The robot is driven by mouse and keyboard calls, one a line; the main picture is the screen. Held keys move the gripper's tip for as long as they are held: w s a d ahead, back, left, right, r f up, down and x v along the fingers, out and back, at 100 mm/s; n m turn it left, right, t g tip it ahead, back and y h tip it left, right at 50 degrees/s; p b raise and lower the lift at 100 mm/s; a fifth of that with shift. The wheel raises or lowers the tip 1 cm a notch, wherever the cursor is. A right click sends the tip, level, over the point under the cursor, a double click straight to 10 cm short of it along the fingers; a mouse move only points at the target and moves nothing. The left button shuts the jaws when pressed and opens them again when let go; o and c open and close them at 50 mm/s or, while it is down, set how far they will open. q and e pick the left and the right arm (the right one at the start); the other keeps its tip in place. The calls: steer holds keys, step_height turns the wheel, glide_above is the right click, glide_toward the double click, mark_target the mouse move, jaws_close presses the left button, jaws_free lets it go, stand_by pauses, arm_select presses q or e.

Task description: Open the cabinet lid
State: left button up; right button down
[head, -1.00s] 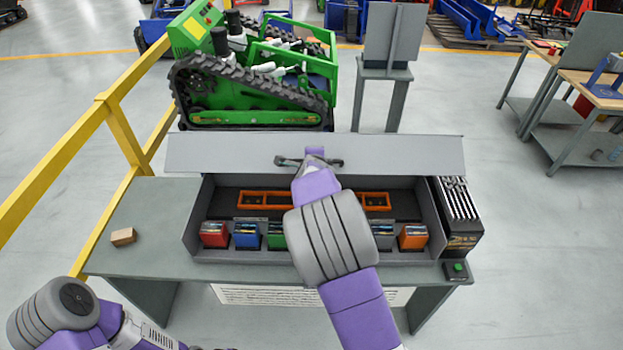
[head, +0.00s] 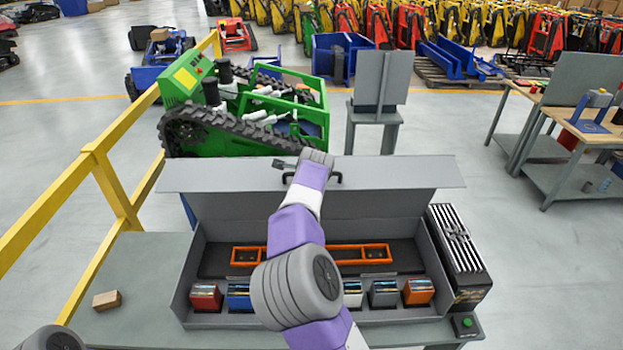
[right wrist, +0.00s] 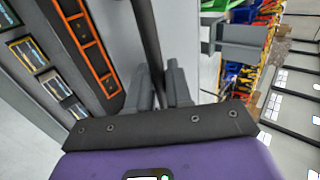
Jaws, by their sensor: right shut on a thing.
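The grey cabinet (head: 178,306) sits on the table with its lid (head: 400,174) raised above the back of the open box. A dark bar handle (head: 335,178) runs along the lid, partly hidden by my right wrist. My right gripper (head: 305,171) is at this handle. In the right wrist view its two fingers (right wrist: 163,88) are closed around the dark handle bar (right wrist: 147,40). The fingertips are hidden in the head view. My left gripper is out of view; only part of the left arm shows at the bottom left corner.
Inside the cabinet are colored bins, such as a red one (head: 206,297), and an orange frame (head: 350,255). A small brown block (head: 106,300) lies on the table's left. A black finned unit (head: 458,255) and a green button (head: 466,323) stand at right. A yellow rail (head: 120,205) runs at left.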

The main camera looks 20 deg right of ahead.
steer(key=shift+w, duration=0.2)
stand_by(0.3)
steer(key=c, duration=1.2)
jaws_free()
steer(key=shift+d, duration=0.1)
